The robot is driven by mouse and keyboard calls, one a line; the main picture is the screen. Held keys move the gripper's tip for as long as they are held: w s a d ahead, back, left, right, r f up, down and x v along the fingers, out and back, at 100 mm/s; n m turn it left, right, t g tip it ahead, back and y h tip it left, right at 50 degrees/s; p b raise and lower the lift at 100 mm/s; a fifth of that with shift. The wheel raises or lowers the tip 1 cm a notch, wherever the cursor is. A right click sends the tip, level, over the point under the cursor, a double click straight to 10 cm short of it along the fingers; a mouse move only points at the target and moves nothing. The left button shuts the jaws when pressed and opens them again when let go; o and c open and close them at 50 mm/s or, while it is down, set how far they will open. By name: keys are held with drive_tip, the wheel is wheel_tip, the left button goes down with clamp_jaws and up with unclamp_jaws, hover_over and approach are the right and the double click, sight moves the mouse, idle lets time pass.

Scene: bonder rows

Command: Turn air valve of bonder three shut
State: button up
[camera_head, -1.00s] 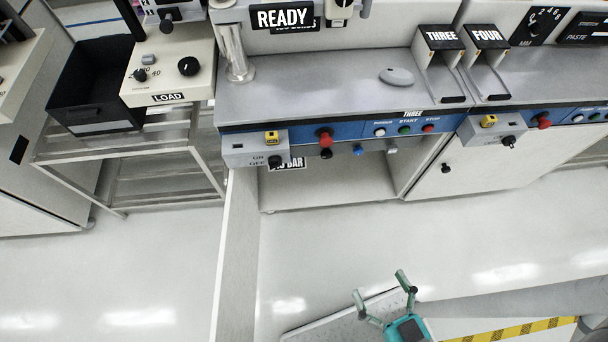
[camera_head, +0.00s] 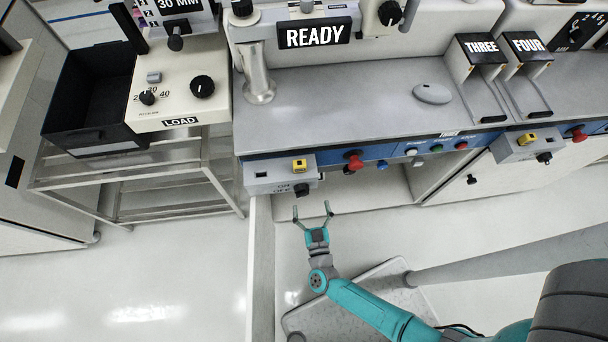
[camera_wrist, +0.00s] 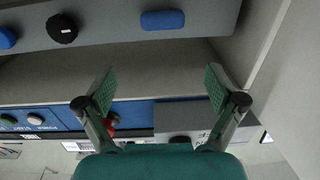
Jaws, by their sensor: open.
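The front of bonder three has a blue strip (camera_head: 400,151) with a red knob (camera_head: 354,160) and several buttons. Below it show a black knob (camera_head: 349,169) and a small blue knob (camera_head: 382,164). A grey box (camera_head: 270,177) at left carries a black knob (camera_head: 302,190) by an OFF label. I cannot tell which is the air valve. My gripper (camera_head: 312,206) is open and empty, just in front of and below the box. In the wrist view its fingers (camera_wrist: 159,78) are spread apart; beyond them show a round black knob (camera_wrist: 62,28) and a blue oblong handle (camera_wrist: 162,20).
A white partition (camera_head: 260,270) stands close left of my gripper. The bench's open bay (camera_head: 385,190) lies beyond it, with a white cabinet door (camera_head: 500,180) to the right. A black bin (camera_head: 92,105) sits on a rack at left. The floor (camera_head: 150,280) left of the partition is clear.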

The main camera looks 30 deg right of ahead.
drive_tip(key=shift+h, duration=0.3)
drive_tip(key=shift+a+f+x, duration=0.1)
drive_tip(key=shift+f+x, duration=0.1)
drive_tip(key=shift+x, duration=1.75)
drive_tip(key=shift+a+f+x, duration=0.15)
drive_tip(key=shift+f+x, duration=0.1)
drive_tip(key=shift+x, duration=1.65)
drive_tip(key=shift+a+f+x, duration=0.1)
drive_tip(key=shift+f+x, duration=0.1)
drive_tip(key=shift+x, duration=1.75)
drive_tip(key=shift+w, duration=0.15)
drive_tip(key=c, duration=1.1)
